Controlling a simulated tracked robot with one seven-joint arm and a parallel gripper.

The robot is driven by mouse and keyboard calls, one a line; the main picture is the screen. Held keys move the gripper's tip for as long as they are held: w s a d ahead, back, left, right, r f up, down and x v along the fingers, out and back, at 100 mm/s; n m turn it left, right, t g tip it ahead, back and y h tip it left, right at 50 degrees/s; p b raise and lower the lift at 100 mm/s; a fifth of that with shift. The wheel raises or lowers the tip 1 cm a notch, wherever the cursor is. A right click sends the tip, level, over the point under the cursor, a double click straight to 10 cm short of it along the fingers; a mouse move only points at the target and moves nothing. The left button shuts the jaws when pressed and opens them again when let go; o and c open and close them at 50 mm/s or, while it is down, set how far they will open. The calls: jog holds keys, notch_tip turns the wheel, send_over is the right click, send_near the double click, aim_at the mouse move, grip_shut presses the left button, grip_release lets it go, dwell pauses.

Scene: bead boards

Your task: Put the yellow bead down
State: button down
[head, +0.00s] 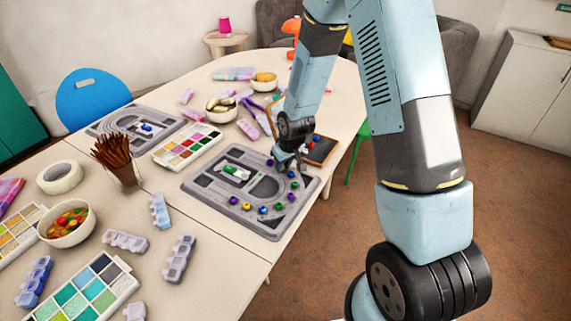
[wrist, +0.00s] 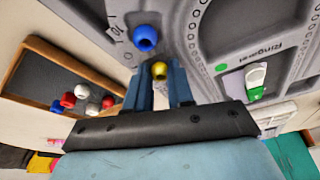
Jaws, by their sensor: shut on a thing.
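My gripper (wrist: 160,82) is shut on a yellow bead (wrist: 159,69) in the wrist view. The bead sits between the fingertips, over the grey bead board (wrist: 215,35). A blue bead (wrist: 145,38) lies on the board just beyond the fingertips. In the head view my gripper (head: 284,163) is low at the far right part of the grey bead board (head: 197,184), and the held bead is hidden there. Several beads lie along the board's right and front edge, including another yellow bead (head: 263,210) and a green bead (head: 279,206). I cannot tell whether the held bead touches the board.
A wood-framed dark tray (wrist: 35,62) with red, white and blue beads is beside the board. A white and green clip-like piece (head: 236,172) lies on the board. A second bead board (head: 110,125), a paint palette (head: 188,146) and a brush cup (head: 124,173) stand to the left.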

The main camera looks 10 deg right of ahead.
jog(key=shift+s+f, duration=0.35)
jog(key=shift+f, duration=0.1)
jog(key=c, duration=1.1)
grip_release()
jog(key=shift+o, duration=0.5)
jog(key=shift+r, duration=0.1)
jog(key=shift+w+d+r, duration=0.1)
jog(key=shift+w+r, duration=0.05)
jog(key=shift+r, duration=0.4)
jog(key=s+d+r+m+h, duration=0.1)
jog(key=s+d+r, duration=0.25)
jog(key=r, duration=0.55)
jog(key=s+d+r+m+t, duration=0.1)
jog(key=s+d+r, duration=0.25)
jog(key=r, duration=0.65)
jog(key=s+d+r+m+h, duration=0.15)
jog(key=s+r, duration=0.25)
jog(key=r, duration=0.5)
jog(key=s+d+r, duration=0.2)
jog(key=s+r, duration=0.1)
jog(key=s, duration=0.2)
jog(key=s+d+r+m+t, duration=0.1)
jog(key=s+d+r, duration=0.1)
jog(key=s, duration=0.3)
jog(key=s+d+r+m+y, duration=0.1)
jog(key=s+d+r, duration=0.1)
jog(key=s+r, duration=0.3)
jog(key=shift+s+d, duration=0.35)
jog(key=shift+d, duration=0.05)
